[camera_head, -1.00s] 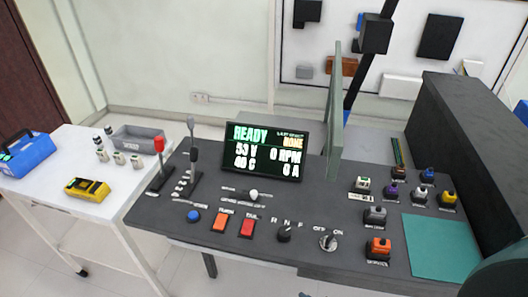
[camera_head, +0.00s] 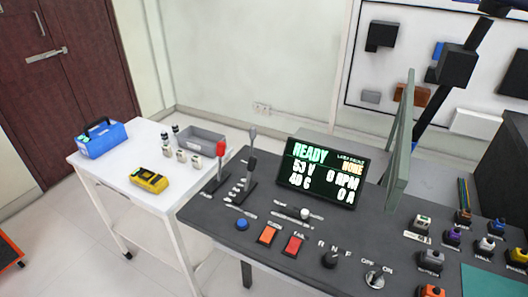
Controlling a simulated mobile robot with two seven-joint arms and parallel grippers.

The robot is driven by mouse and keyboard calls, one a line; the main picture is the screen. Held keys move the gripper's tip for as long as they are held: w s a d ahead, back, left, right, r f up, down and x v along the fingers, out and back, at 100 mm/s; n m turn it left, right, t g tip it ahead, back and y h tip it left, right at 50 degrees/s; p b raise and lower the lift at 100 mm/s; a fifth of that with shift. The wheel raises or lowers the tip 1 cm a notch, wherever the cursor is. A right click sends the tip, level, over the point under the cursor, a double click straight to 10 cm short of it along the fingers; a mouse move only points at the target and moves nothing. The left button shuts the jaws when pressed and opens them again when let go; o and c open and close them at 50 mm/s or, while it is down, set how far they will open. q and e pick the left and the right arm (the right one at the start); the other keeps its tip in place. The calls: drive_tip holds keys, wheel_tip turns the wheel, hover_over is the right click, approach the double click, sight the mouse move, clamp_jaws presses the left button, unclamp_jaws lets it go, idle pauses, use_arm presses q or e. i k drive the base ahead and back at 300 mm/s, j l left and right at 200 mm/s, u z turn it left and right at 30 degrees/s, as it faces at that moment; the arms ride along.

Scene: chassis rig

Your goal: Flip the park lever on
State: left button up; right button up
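The dark grey console (camera_head: 225,215) carries two upright levers at its left end. One is a lever with a red knob (camera_head: 221,149), standing tilted slightly right on a black base. Just right of it stands a lever with a grey knob (camera_head: 253,133) and a black grip-like part lower on its shaft. Their labels are too small to read, so I cannot tell which is the park lever. A display screen (camera_head: 323,174) behind the controls reads READY, with 0 RPM and 0 A. Neither of my grippers is in view.
A blue toolbox (camera_head: 101,139), a yellow meter (camera_head: 150,180) and a grey bin (camera_head: 201,139) stand on the white cart (camera_head: 125,187) left of the console. Several buttons and switches line the console front. A green upright panel (camera_head: 401,150) rises right of the screen.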

sight(220, 146)
drive_tip(key=j+z, duration=0.15)
drive_tip(key=z, duration=0.35)
drive_tip(key=j+z, duration=0.2)
drive_tip(key=z, duration=0.25)
drive_tip(key=j+z, duration=0.3)
drive_tip(key=j, duration=0.2)
drive_tip(key=j+z, duration=0.3)
drive_tip(key=j, duration=0.25)
drive_tip(key=k+j, duration=0.1)
drive_tip(key=j, duration=0.3)
drive_tip(key=k+j+z, duration=0.1)
drive_tip(key=j, duration=0.3)
drive_tip(key=k+j, duration=0.1)
drive_tip(key=j, duration=0.3)
drive_tip(key=k+j, duration=0.1)
drive_tip(key=j, duration=0.25)
drive_tip(key=k+j+z, duration=0.1)
drive_tip(key=j, duration=0.3)
